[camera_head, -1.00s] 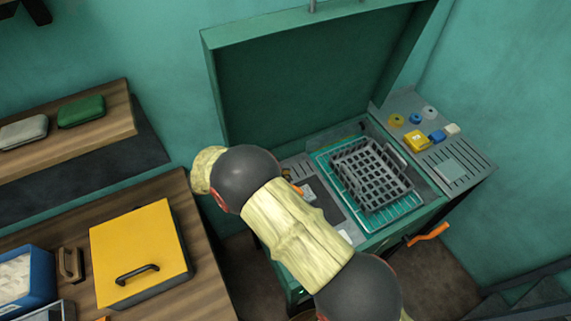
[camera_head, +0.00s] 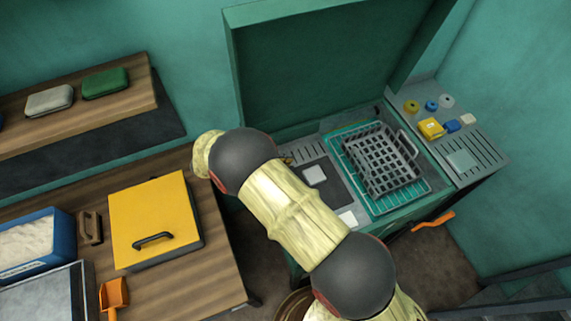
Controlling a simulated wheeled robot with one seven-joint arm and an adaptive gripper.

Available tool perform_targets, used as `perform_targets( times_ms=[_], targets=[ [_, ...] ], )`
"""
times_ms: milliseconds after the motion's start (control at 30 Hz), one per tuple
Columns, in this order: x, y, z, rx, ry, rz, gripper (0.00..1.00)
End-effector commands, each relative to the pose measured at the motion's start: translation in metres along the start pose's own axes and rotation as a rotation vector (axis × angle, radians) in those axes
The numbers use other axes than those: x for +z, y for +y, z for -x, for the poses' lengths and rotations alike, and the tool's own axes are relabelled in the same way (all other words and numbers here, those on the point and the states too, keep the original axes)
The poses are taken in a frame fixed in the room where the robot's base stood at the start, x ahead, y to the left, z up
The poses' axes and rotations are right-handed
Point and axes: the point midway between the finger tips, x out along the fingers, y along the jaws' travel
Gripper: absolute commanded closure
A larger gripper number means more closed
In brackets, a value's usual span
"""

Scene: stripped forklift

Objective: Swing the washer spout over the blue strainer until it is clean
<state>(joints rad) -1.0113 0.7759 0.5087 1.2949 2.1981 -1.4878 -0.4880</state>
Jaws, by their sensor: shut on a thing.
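A green washer cabinet (camera_head: 238,75) stands against the wall with its lid raised. In its basin a grey mesh basket (camera_head: 384,165) sits on a teal wire rack (camera_head: 420,188). I cannot make out a blue strainer or a washer spout; my arm hides part of the washer's left side. My arm crosses the middle of the view, in front of the washer. My gripper does not show, so I cannot see what it holds.
An orange handle (camera_head: 433,220) sticks out at the washer's front right. Small yellow, blue and white items, including a yellow block (camera_head: 431,128), lie on its right ledge. A yellow lidded box (camera_head: 152,215), a blue tray (camera_head: 66,232) and an orange scoop (camera_head: 115,294) are on the left bench.

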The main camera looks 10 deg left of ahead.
Motion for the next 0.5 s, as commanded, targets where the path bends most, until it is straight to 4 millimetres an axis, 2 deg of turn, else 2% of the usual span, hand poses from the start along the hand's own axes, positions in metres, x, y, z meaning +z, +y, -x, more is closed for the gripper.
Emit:
perform_targets(
  times_ms=[100, 133, 433, 500],
  targets=[
    [-0.0020, -0.0035, 0.0028, -0.007, -0.003, -0.006, 1.00],
    [-0.0021, -0.0036, 0.0029, -0.007, -0.003, -0.006, 0.85],
    [-0.0013, -0.0021, 0.0014, -0.004, -0.002, -0.004, 0.68],
    [-0.0012, -0.0017, 0.0012, -0.003, -0.002, -0.003, 0.68]
  ],
)
